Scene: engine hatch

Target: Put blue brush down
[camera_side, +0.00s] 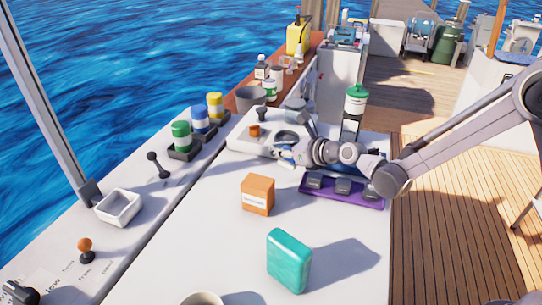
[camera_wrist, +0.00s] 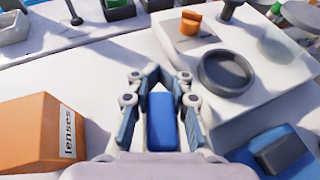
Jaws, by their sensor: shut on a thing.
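My gripper (camera_wrist: 162,80) is shut on the blue brush (camera_wrist: 162,122), seen as a blue block between the two fingers in the wrist view. Its far end and underside are hard to make out. In the side view, my gripper (camera_side: 284,156) is low over the white worktop (camera_side: 200,235), beside the white panel with the round dark ring. The brush is mostly hidden there. I cannot tell whether the brush touches the worktop.
An orange box (camera_side: 257,194) is left of my gripper in the wrist view. The white panel (camera_wrist: 245,110) with an orange knob (camera_wrist: 190,22) is on the right. A purple tray (camera_side: 342,192) holds dark blocks. A teal block (camera_side: 289,261) stands nearer the side camera.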

